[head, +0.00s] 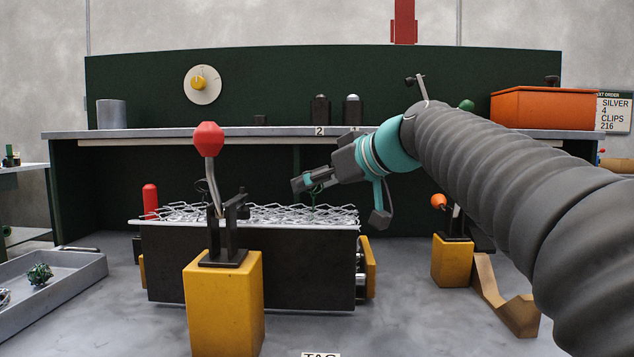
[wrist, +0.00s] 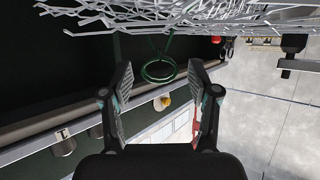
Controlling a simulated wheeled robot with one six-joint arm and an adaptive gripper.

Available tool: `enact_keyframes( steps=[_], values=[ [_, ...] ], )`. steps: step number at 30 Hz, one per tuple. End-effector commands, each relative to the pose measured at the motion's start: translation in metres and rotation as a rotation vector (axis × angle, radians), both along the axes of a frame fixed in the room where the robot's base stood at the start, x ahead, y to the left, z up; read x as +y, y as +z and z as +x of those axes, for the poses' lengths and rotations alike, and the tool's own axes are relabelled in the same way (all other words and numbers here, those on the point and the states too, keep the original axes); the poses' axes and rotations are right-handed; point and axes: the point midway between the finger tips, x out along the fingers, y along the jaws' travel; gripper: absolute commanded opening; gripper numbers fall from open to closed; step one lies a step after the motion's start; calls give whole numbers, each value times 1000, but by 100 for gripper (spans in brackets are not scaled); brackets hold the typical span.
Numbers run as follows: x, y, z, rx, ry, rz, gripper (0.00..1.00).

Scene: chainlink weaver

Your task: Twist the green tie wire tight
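The green tie wire (wrist: 160,70) shows in the wrist view as a round loop with strands running to the grey wire mesh (wrist: 200,14). In the head view the tie wire (head: 314,188) hangs at the right part of the mesh (head: 270,212), partly hidden by my gripper (head: 304,183). The mesh lies on top of a dark block fixture (head: 250,265). In the wrist view my gripper's fingers are spread apart, with the loop between and at about the level of the fingertips. I cannot tell whether either finger touches it.
A red-knobbed lever (head: 208,140) on a yellow block (head: 224,305) stands in front of the fixture. An orange-knobbed lever (head: 438,202) stands right. A grey tray (head: 75,285) is at left. A shelf (head: 250,133) with an orange bin (head: 543,108) runs behind.

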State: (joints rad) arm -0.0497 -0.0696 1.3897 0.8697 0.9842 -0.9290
Motion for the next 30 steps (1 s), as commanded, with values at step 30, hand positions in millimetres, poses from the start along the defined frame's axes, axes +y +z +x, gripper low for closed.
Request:
enact_keyframes(
  steps=[30],
  values=[
    [-78,44,-73,0,-2,0,60]
  ],
)
